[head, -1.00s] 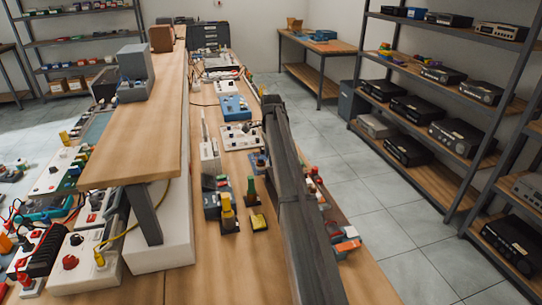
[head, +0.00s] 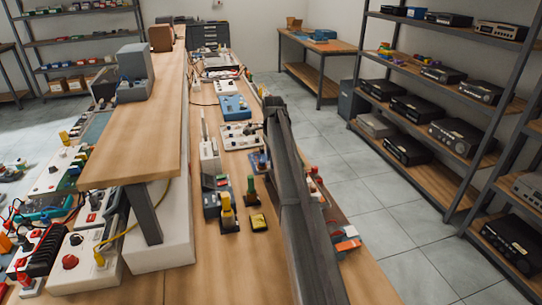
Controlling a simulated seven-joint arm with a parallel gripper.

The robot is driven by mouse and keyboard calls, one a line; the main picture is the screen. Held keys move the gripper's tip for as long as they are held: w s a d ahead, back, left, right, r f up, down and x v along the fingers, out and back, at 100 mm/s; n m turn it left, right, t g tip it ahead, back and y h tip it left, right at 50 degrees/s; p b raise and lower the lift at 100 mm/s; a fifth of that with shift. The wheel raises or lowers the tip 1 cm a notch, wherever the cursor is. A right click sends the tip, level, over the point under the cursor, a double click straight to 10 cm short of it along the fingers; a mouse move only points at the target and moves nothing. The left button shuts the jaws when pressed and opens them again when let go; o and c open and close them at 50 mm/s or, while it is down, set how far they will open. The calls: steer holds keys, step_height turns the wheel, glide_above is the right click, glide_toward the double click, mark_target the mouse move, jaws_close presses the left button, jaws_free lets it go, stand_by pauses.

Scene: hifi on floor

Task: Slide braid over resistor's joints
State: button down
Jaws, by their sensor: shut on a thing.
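My dark grey arm runs up the middle of the head view, from the bottom edge to above the long wooden bench (head: 215,265). My gripper's fingers do not show; the arm seems to hide them. I cannot make out a resistor or a braid for certain. A small blue piece (head: 260,161) sits close beside the arm, partly hidden.
A raised wooden shelf (head: 135,160) borders the bench on the left. A white box with knobs (head: 241,136) and a blue box (head: 234,107) stand farther back. An orange-red and white piece (head: 347,245) lies right of the arm. The bench front is clear.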

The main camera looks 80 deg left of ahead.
steer(key=d, duration=1.3)
steer(key=shift+d, duration=0.1)
steer(key=c, duration=0.5)
jaws_free()
step_height(320, 180, up, 14)
steer(key=shift+f, duration=0.1)
